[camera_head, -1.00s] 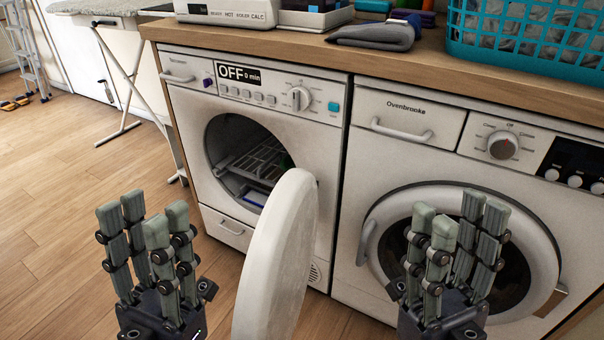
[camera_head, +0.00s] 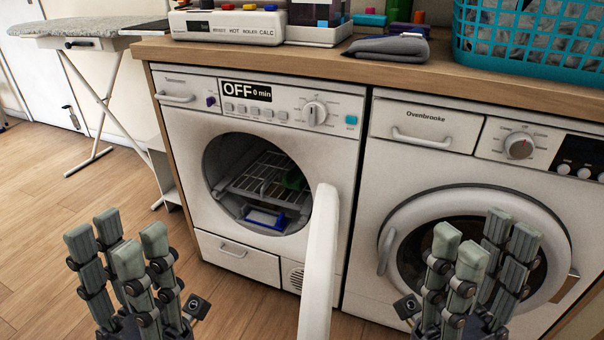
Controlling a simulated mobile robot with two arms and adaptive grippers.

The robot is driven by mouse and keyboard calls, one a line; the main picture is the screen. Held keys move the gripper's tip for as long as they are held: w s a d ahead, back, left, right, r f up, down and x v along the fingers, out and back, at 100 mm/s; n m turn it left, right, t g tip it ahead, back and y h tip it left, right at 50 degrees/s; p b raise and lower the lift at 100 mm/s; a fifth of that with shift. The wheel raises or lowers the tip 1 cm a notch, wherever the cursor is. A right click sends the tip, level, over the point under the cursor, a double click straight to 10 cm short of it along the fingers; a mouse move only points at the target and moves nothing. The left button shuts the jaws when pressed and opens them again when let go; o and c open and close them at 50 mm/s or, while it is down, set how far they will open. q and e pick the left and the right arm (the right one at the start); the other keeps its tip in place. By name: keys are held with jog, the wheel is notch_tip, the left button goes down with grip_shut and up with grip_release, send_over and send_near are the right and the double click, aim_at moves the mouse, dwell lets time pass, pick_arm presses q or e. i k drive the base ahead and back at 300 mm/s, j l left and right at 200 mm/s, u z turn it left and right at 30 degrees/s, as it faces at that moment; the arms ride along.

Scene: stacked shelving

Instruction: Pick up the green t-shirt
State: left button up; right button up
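A small dark green thing (camera_head: 293,179), perhaps the green t-shirt, shows inside the open drum of the left machine (camera_head: 280,140). It is at the right of a white wire rack (camera_head: 258,178), partly hidden and too shadowed to make out its shape. The machine's round white door (camera_head: 320,265) stands open toward me, nearly edge-on. My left gripper (camera_head: 117,240) is open and empty, in front and to the left of the machine. My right gripper (camera_head: 482,245) is open and empty, in front of the right machine's closed door (camera_head: 470,200).
A blue and white object (camera_head: 265,218) lies at the drum's front. The wooden counter (camera_head: 300,65) above holds a folded grey cloth (camera_head: 388,47), a teal basket (camera_head: 530,70) and a white appliance (camera_head: 228,27). An ironing board (camera_head: 80,27) stands at the left. The wooden floor (camera_head: 60,190) at left is clear.

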aim_at(294, 179)
jog(key=j+z, duration=0.25)
jog(key=j, duration=0.35)
jog(key=i+j+z, duration=0.2)
jog(key=i+z, duration=0.3)
jog(key=i+j+z, duration=0.3)
jog(key=z, duration=0.15)
jog(key=j, duration=0.1)
